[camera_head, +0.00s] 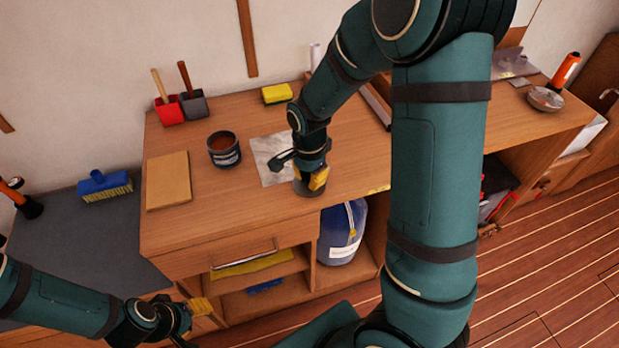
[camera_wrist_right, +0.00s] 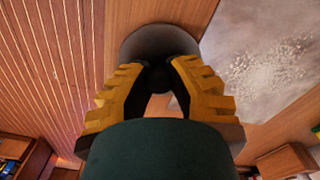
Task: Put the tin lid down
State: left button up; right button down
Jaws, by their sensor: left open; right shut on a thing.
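The tin lid (camera_head: 305,190) is a dark grey disc near the front edge of the wooden worktop. My right gripper (camera_head: 314,181) points down and is shut on it, with the yellow fingers pinching its middle in the wrist view. The lid also shows there (camera_wrist_right: 155,38) beyond the fingertips. I cannot tell whether the lid touches the worktop or hangs just above it. The open tin (camera_head: 224,150), dark with a pale label and brown contents, stands upright to the left.
A grey sheet (camera_head: 272,158) lies behind the lid. A tan board (camera_head: 168,181) lies left of the tin. Bare worktop (camera_head: 235,195) lies between tin and front edge.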

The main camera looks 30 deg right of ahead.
aim_at(309, 177)
jog(key=shift+r, duration=0.1)
jog(key=c, duration=1)
grip_release()
notch_tip(309, 177, up, 12)
jog(key=p, duration=0.3)
